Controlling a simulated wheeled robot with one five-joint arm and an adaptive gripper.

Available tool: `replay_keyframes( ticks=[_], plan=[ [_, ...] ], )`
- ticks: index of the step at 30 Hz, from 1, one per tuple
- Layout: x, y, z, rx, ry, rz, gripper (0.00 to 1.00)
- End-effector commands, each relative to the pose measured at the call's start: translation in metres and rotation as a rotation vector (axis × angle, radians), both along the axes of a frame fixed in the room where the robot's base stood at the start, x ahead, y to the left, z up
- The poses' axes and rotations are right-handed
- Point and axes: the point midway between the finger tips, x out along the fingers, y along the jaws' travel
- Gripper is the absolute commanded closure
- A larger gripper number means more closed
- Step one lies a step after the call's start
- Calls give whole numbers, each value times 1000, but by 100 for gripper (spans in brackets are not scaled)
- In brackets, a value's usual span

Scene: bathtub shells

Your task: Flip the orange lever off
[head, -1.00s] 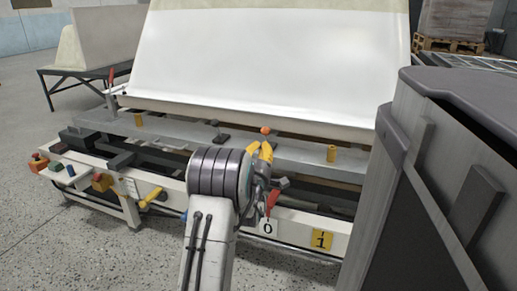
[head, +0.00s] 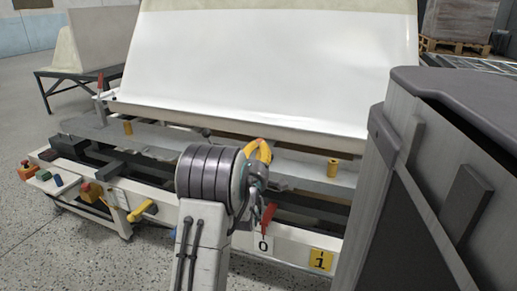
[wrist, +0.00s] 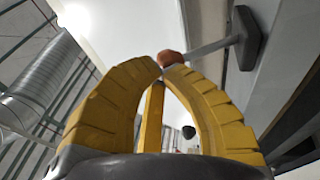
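The orange lever shows in the wrist view as a round orange knob (wrist: 171,58) on a grey rod, with a dark base at the upper right.
A red lever (head: 268,214) hangs beside the 0 label, left of the yellow 1 label (head: 320,259). A yellow handle (head: 141,211) is at front left. The white tub shell (head: 265,65) rises behind. A large grey cabinet (head: 450,200) stands close on the right.

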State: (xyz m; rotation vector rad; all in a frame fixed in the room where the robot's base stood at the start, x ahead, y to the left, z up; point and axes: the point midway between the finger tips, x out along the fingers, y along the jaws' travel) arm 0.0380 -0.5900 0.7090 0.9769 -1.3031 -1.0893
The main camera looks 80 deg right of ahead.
Motion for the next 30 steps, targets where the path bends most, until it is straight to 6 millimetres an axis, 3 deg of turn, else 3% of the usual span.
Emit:
replay_keyframes(
  ticks=[30],
  plan=[
    [-2,-8,9,179,-44,2,100]
  ],
)
